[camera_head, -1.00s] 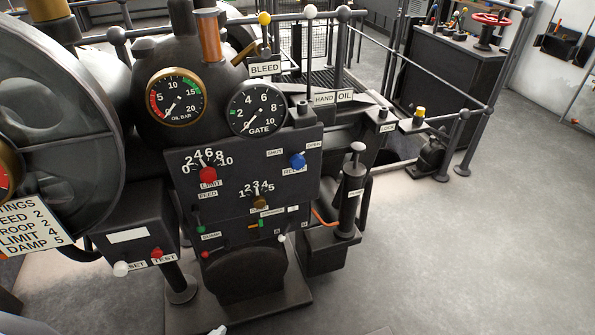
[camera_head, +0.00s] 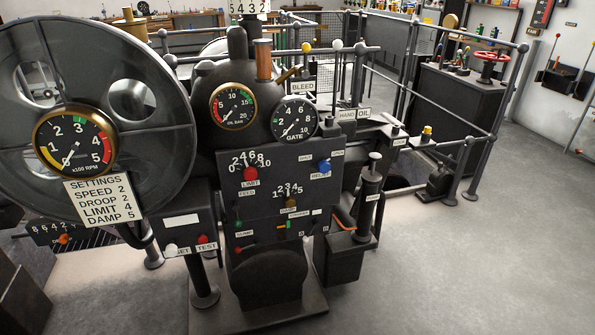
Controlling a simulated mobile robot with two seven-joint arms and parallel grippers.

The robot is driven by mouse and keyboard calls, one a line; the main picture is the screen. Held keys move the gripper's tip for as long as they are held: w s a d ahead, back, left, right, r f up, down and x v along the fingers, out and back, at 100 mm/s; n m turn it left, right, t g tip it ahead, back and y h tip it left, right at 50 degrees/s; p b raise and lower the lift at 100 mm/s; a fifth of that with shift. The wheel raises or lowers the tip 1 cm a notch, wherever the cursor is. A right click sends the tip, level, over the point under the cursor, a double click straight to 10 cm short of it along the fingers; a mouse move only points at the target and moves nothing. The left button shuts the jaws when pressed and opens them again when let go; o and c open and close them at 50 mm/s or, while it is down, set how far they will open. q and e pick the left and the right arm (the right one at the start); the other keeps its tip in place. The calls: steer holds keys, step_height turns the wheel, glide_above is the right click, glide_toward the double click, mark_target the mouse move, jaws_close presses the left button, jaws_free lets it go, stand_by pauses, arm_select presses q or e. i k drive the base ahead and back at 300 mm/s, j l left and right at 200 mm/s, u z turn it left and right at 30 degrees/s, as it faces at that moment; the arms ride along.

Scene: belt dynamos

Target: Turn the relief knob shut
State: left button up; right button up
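The relief knob (camera_head: 324,166) is blue and sits at the upper right of the dark control panel (camera_head: 275,215). A label reading RELIEF is below it, and small labels stand above it to either side; the right one seems to read OPEN, the left one is too small to read surely. Neither of my grippers shows in the head view, so nothing of mine touches the knob.
A red limit knob (camera_head: 250,174) and an orange-brown knob (camera_head: 291,201) share the panel. A black pump cylinder (camera_head: 369,205) stands right of it. A large flywheel (camera_head: 150,150) fills the left. Railings (camera_head: 440,105) run behind. The grey floor (camera_head: 480,270) at right is clear.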

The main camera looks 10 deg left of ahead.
mark_target(324, 166)
steer(key=i+l+u, duration=0.1)
steer(key=u, duration=0.85)
steer(key=i+l, duration=0.1)
steer(key=l, duration=0.4)
steer(key=i+l, duration=0.1)
steer(key=l, duration=0.4)
steer(key=i+l, duration=0.1)
steer(key=l, duration=0.4)
steer(key=i+l, duration=0.1)
steer(key=l, duration=0.4)
steer(key=i+l, duration=0.1)
steer(key=l, duration=0.35)
